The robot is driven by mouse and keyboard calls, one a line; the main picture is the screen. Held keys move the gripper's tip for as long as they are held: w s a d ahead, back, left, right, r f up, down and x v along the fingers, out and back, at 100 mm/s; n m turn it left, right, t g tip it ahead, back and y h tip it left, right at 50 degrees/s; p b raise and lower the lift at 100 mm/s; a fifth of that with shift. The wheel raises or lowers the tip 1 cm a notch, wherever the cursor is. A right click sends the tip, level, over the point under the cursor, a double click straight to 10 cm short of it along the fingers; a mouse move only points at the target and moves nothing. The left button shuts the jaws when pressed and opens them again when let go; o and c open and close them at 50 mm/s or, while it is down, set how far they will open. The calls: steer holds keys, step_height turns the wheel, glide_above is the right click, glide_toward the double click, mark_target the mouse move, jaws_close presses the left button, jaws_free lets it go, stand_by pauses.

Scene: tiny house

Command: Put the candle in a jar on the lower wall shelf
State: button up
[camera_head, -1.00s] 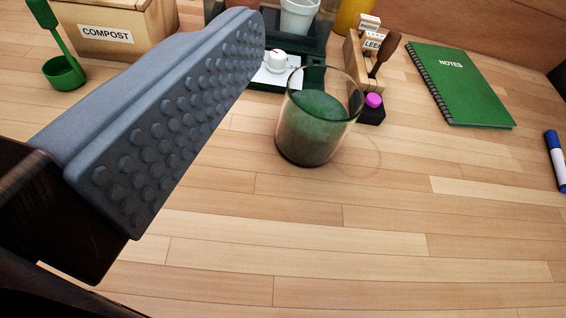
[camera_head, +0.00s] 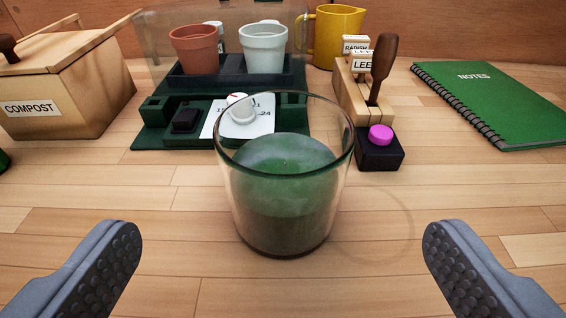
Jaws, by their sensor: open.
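The candle in a jar (camera_head: 285,205) is a clear glass tumbler with dark green filling. It stands upright on the wooden tabletop, in the middle of the view. My gripper (camera_head: 283,262) is wide open, with one grey studded finger low at the left and the other low at the right. The jar stands ahead of the fingers, centred between them, and neither finger touches it. The lower wall shelf is not in view.
Behind the jar is a dark green tray (camera_head: 160,125) with two pots. A wooden COMPOST box (camera_head: 75,95) stands left, a yellow jug (camera_head: 338,40) behind. A seed-label block (camera_head: 362,95), a black box with pink knob (camera_head: 380,150) and a green notebook (camera_head: 490,105) are right.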

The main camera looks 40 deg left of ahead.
mark_target(284, 130)
steer(key=x, duration=1)
steer(key=shift+w+f, duration=0.1)
steer(key=shift+f, duration=0.1)
steer(key=shift+r, duration=0.1)
steer(key=c, duration=1.5)
